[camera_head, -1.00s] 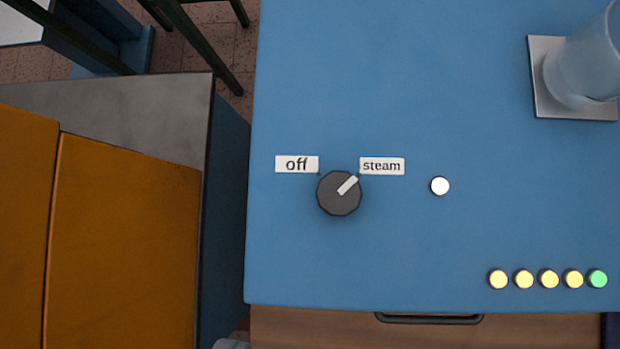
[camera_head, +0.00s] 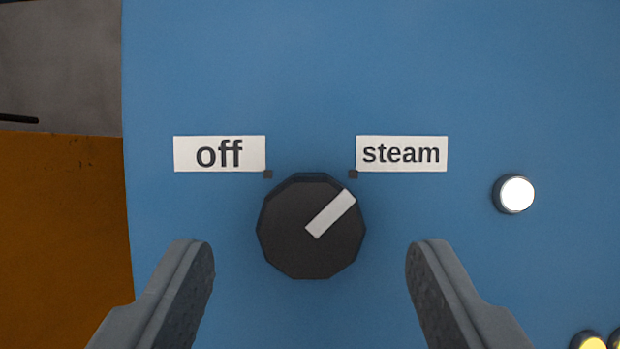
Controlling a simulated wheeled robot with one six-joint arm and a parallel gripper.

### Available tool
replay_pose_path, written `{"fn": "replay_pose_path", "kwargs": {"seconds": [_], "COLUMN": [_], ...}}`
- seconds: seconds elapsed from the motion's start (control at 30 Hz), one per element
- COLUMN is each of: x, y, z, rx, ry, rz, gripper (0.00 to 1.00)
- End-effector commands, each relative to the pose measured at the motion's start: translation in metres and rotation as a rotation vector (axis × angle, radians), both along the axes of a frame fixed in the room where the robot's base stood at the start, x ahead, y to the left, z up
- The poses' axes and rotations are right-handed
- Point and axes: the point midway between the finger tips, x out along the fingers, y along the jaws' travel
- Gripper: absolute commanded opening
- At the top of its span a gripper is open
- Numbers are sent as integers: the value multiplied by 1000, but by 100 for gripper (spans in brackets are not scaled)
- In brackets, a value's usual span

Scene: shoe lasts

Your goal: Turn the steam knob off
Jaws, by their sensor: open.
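The steam knob (camera_head: 296,240) is a dark, many-sided dial on the blue panel (camera_head: 300,60). Its white pointer (camera_head: 330,214) points up and right, toward the "steam" label (camera_head: 401,154). The "off" label (camera_head: 220,154) is at the knob's upper left. A small dark mark sits by the inner lower corner of each label. My gripper (camera_head: 310,256) is open, with one finger at the left of the knob and one at the right. Gaps show between both fingers and the knob in the picture; how far the fingertips are above the panel is hard to tell.
A round white light (camera_head: 515,194) is on the panel at the right. Yellow lights (camera_head: 590,341) show partly at the lower right corner. Left of the panel's edge are an orange surface (camera_head: 60,240) and a grey one (camera_head: 60,60). The panel above the labels is clear.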

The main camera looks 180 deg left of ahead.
Motion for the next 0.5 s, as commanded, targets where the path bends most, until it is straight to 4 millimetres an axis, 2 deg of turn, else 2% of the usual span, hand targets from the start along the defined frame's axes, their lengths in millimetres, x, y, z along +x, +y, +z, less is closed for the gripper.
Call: {"fn": "replay_pose_path", "kwargs": {"seconds": [0.2, 0.5], "x": [9, 11], "y": [0, -1], "z": [-20, -25], "rx": [0, 0], "ry": [0, -1], "rz": [0, 0], "gripper": [58, 58]}}
